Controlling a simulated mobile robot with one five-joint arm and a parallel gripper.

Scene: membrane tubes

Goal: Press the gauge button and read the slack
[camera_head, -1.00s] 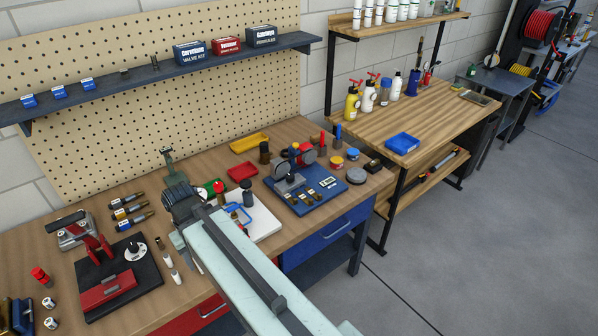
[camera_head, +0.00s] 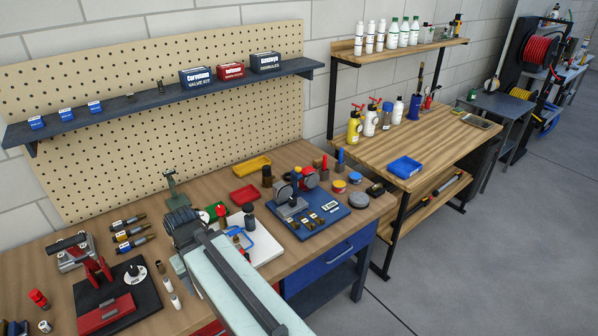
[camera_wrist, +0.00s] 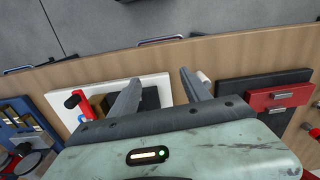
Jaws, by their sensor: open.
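A white board (camera_wrist: 63,97) with a red-topped part and a dark block lies below and between the fingers. In the head view my arm covers part of this white board (camera_head: 272,246), which carries a blue frame and a dark cylinder. A round white dial with a dark centre (camera_head: 135,273) sits on a black plate (camera_head: 146,294) at left. I cannot tell for sure which part is the gauge button; no slack reading is legible.
A blue board (camera_head: 341,213) with spools and a small display stands right of the white board. A red block (camera_head: 104,313) lies on the black plate. Yellow (camera_head: 253,166) and red (camera_head: 245,194) trays sit behind. Small bottles and tools crowd the bench.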

